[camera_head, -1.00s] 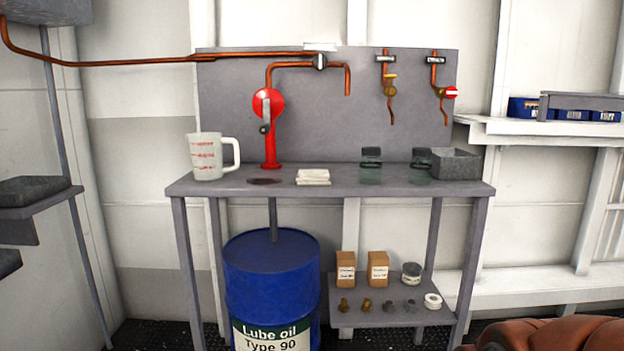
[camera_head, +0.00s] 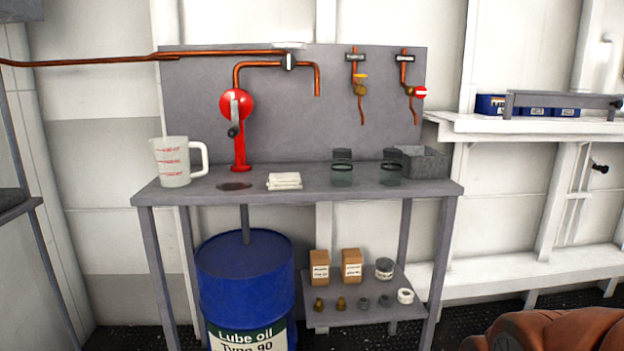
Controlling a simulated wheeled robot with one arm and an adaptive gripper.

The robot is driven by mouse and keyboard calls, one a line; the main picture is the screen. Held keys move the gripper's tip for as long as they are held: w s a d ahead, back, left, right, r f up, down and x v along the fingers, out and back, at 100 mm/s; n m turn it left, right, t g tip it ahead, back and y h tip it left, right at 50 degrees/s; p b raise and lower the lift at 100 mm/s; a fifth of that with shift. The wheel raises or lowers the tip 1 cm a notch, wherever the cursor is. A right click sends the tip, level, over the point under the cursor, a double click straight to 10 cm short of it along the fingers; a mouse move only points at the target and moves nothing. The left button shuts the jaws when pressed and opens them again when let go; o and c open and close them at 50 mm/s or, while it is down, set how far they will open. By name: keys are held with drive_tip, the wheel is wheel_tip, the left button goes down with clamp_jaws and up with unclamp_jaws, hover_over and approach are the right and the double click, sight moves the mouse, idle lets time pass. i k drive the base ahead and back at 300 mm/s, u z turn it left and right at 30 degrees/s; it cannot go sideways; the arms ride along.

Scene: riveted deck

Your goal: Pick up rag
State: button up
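The rag (camera_head: 284,181) is a small folded white cloth. It lies flat on the grey workbench (camera_head: 300,196), left of the middle of the top. A dark stain (camera_head: 234,186) marks the bench just left of it. Two glass jars (camera_head: 342,173) stand to its right. My gripper is not in view, and nothing touches the rag from above. An orange-brown rounded shape (camera_head: 555,330) shows at the lower right corner; I cannot tell what it is.
A measuring jug (camera_head: 173,163) and a red hand pump (camera_head: 238,130) stand left of the rag. A grey metal bin (camera_head: 425,162) is at the right end. A blue oil drum (camera_head: 245,280) and a low shelf (camera_head: 370,310) with boxes are below. Copper pipes (camera_head: 275,64) hang above.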

sight(278, 181)
drive_tip(key=z, duration=0.65)
drive_tip(key=i, duration=1.35)
drive_tip(key=u, duration=3.3)
